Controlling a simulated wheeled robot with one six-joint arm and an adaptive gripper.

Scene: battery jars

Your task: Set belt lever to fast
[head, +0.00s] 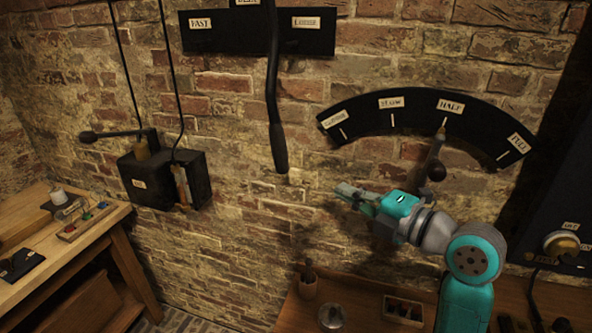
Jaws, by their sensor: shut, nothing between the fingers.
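The belt lever (272,95) is a long dark rod with a thick black grip at its lower end. It hangs nearly straight down in front of a black plate (233,45) on the brick wall. The plate has a "FAST" label (200,23) at its left end and another label at its right that looks like "LOOSE" (306,22). The lever crosses the plate between these labels, below a middle label cut by the top edge. My gripper (345,192) is shut and empty, to the right of and below the lever's grip, apart from it.
A curved black scale (387,112) with a "HALF" mark has a short lever with a dark knob (436,171), close above my arm. A black box (164,178) with cords is on the wall at left. A wooden bench (70,245) stands far left; a shelf with small items is below my gripper.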

